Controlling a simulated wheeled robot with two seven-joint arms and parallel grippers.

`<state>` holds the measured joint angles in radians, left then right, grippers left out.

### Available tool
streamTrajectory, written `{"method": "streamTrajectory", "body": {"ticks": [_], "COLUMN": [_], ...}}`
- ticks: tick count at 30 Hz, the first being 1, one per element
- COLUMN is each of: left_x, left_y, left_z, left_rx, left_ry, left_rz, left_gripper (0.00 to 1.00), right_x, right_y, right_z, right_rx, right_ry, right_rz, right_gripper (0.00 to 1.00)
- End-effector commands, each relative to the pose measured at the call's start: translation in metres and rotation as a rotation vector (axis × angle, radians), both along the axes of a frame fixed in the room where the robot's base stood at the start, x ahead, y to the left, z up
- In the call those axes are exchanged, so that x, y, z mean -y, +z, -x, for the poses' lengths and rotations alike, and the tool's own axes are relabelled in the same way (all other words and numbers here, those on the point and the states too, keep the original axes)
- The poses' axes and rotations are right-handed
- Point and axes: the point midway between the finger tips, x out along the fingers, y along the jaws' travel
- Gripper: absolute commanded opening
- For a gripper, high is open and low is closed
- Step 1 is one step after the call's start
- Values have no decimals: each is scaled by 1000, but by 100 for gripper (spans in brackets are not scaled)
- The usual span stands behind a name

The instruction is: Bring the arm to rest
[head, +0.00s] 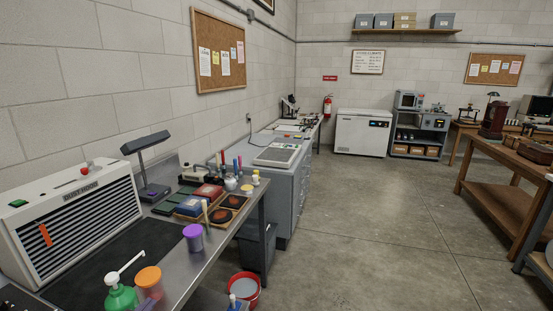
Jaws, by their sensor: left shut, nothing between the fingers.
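My right gripper is not in the head view.
The steel bench (222,236) along the left wall holds a white fume unit (75,222), a green pump bottle (120,297), lidded jars and trays. A red bucket (256,297) stands on the floor. A wooden table (490,195) is at right. The middle floor is clear.

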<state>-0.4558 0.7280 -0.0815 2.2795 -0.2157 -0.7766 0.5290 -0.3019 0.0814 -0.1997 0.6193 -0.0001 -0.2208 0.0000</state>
Motion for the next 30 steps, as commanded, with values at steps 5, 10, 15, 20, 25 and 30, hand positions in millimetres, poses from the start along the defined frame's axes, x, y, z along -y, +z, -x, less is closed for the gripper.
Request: {"method": "streamTrajectory", "body": {"ticks": [5,10,15,20,25,30], "left_x": [9,39,68,68,68,64], "left_y": [-72,-109,-138,-199,-273,-369], "left_z": [69,129,169,161,167,201], "left_rx": [-346,-623,-817,-840,-874,-923], "left_ry": [138,129,71,74,74,74], "left_rz": [84,161,217,209,203,194], "left_gripper": [0,0,0,0,0,0], "right_x": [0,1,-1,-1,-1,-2], "right_y": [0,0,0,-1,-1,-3], "right_z": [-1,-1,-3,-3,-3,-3], "right_rx": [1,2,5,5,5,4], "right_ry": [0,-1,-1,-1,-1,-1], "right_rz": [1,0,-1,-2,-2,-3], "right_gripper": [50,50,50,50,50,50]}}
